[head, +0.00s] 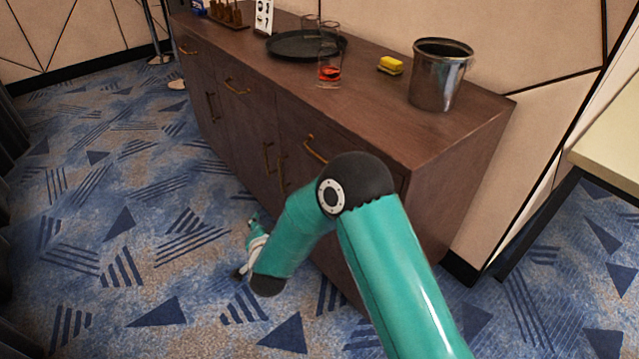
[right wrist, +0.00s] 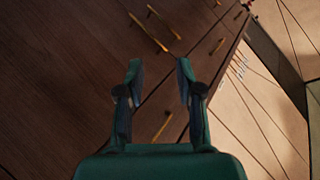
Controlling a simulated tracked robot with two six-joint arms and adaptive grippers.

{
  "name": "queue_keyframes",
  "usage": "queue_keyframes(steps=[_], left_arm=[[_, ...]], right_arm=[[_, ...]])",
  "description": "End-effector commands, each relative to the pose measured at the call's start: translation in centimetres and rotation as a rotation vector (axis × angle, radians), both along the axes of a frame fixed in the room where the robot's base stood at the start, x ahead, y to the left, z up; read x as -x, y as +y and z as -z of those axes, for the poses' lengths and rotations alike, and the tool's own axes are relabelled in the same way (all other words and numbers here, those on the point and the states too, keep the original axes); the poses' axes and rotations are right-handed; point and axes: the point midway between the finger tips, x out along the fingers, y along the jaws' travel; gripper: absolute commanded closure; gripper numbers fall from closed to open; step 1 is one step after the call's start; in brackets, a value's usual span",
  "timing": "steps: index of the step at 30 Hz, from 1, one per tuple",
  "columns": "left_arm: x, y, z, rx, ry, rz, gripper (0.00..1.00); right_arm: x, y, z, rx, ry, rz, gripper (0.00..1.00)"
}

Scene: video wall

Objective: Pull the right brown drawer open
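The right brown drawer (head: 338,157) is at the near right end of the brown sideboard's top row, partly behind my right arm. It looks closed. Its brass handle (head: 314,149) shows just left of my arm's dark joint. In the right wrist view that handle (right wrist: 162,127) appears between and beyond my fingers, apart from them. My right gripper (right wrist: 157,68) is open and empty, its two green fingers spread and pointing toward the sideboard front. My left gripper is out of view.
The sideboard top (head: 375,115) holds a metal bucket (head: 438,75), a yellow sponge (head: 390,65), a glass with red liquid (head: 329,70) and a black tray (head: 290,45). Other drawers and doors with brass handles (head: 237,87) are further left. The carpet in front is clear.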

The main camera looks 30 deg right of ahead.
Motion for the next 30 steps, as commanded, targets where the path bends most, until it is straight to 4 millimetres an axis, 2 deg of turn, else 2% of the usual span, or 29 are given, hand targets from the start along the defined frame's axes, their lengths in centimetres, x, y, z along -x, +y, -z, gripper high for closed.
queue_keyframes(steps=[1,3,7,12,15,20,26,30], left_arm=[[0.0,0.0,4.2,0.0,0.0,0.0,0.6],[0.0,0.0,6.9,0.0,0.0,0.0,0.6],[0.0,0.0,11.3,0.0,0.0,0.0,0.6],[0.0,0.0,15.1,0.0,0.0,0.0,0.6],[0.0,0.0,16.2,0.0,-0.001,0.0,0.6],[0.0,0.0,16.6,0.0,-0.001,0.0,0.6],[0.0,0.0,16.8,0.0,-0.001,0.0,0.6],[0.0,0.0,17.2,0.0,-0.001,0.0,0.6]], right_arm=[[-1.4,-0.7,0.7,-0.017,-0.116,0.094,0.64],[-2.4,-1.9,-1.0,-0.043,-0.268,0.229,0.64],[-2.1,-3.7,-3.9,-0.101,-0.517,0.456,0.64],[0.0,-4.8,-6.2,-0.164,-0.743,0.677,0.64],[1.2,-5.1,-6.9,-0.185,-0.816,0.754,0.64],[1.8,-5.6,-7.6,-0.197,-0.863,0.807,0.64],[0.9,-7.6,-7.9,-0.197,-0.865,0.812,0.64],[-0.3,-10.1,-8.1,-0.196,-0.865,0.811,0.64]])
